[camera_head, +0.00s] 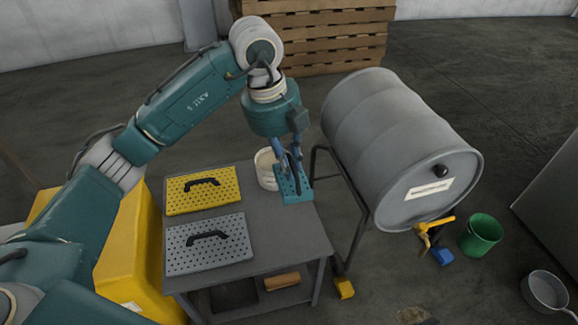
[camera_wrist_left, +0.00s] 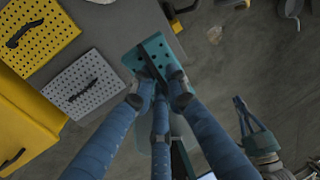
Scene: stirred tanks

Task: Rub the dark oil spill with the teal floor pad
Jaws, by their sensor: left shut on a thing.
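The teal floor pad (camera_head: 302,184) is a perforated block with a dark handle. It is at the right edge of the grey table, below my left gripper (camera_head: 290,172). My left gripper is shut on its handle. I cannot tell whether the pad touches the table. In the left wrist view the pad (camera_wrist_left: 148,48) shows between and beyond the fingers. My right gripper (camera_wrist_left: 243,112) shows small at the right of the left wrist view; its opening is unclear. I cannot make out the dark oil spill for sure; a small tan patch (camera_head: 411,315) lies on the floor.
A yellow pad (camera_head: 202,202) and a grey pad (camera_head: 185,262) lie on the table (camera_head: 285,245), by a white tub (camera_head: 265,170). A green bucket (camera_head: 480,236) and a pan (camera_head: 545,292) are on the floor.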

